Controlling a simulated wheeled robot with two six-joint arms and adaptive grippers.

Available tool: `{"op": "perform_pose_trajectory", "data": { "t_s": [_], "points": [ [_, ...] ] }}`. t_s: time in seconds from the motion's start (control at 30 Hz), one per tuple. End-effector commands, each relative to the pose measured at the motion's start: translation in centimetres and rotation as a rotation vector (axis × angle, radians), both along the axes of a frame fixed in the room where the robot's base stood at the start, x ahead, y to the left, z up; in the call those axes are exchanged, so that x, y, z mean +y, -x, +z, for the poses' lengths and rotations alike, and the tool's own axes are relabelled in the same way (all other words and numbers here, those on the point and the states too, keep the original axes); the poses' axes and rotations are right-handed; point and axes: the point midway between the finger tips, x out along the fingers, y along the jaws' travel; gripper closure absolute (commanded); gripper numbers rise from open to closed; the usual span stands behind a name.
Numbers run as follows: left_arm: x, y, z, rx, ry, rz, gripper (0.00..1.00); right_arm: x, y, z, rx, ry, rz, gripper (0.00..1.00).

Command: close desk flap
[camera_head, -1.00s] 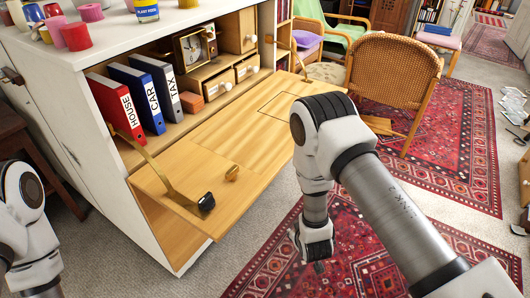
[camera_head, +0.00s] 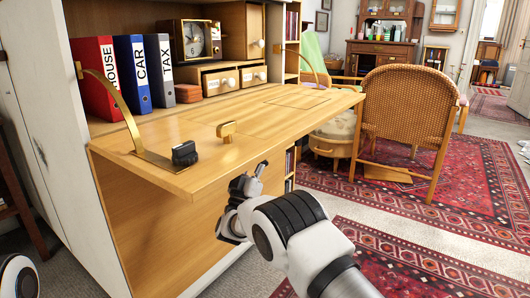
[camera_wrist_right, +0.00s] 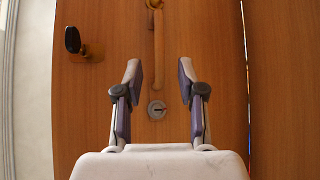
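The desk flap (camera_head: 245,135) is folded down and open, standing out roughly level from the cabinet. My right gripper (camera_head: 243,203) is open and empty, just below and in front of the flap's front edge. My left gripper is out of view.
Binders (camera_head: 131,75), a clock (camera_head: 194,40) and small drawers (camera_head: 220,80) fill the compartment behind the flap. A wicker chair (camera_head: 405,110) stands right of the flap on a red rug (camera_head: 470,160). Open floor lies in front.

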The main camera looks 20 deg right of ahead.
Motion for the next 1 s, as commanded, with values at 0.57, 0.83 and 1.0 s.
{"op": "perform_pose_trajectory", "data": {
  "t_s": [0.57, 0.83, 1.0],
  "points": [
    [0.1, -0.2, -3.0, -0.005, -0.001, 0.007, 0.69, -3.6, -4.2, 5.3, 0.005, 0.001, 0.002, 0.61],
    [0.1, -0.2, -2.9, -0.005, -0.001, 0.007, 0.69, -3.5, -4.1, 5.3, 0.004, 0.0, 0.003, 1.0],
    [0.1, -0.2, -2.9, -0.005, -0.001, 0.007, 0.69, -3.6, -4.1, 5.3, 0.004, 0.0, 0.003, 1.0]
  ]
}}
